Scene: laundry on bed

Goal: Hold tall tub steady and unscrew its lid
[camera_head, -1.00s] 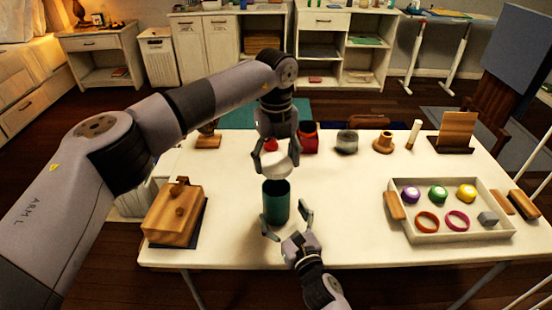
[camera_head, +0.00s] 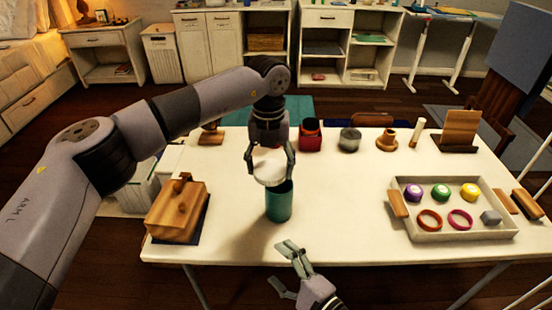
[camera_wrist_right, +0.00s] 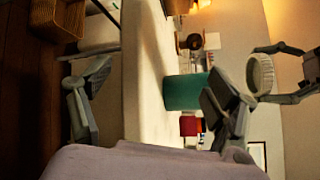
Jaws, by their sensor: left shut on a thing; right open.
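The tall teal tub (camera_head: 279,204) stands upright on the table and also shows in the right wrist view (camera_wrist_right: 183,92). My left gripper (camera_head: 270,168) is shut on the round white lid (camera_head: 269,166), above and slightly left of the tub. The right wrist view shows a clear gap between the lid (camera_wrist_right: 261,75) and the tub. My right gripper (camera_head: 283,264) is open and empty at the table's front edge, apart from the tub. Its fingers (camera_wrist_right: 155,108) also show in the right wrist view.
A wooden box (camera_head: 172,214) sits at the table's left. A tray (camera_head: 445,231) with lids and rings is at the right. A red container (camera_head: 310,140), a grey jar (camera_head: 349,142) and wooden pieces line the back. The table between tub and tray is clear.

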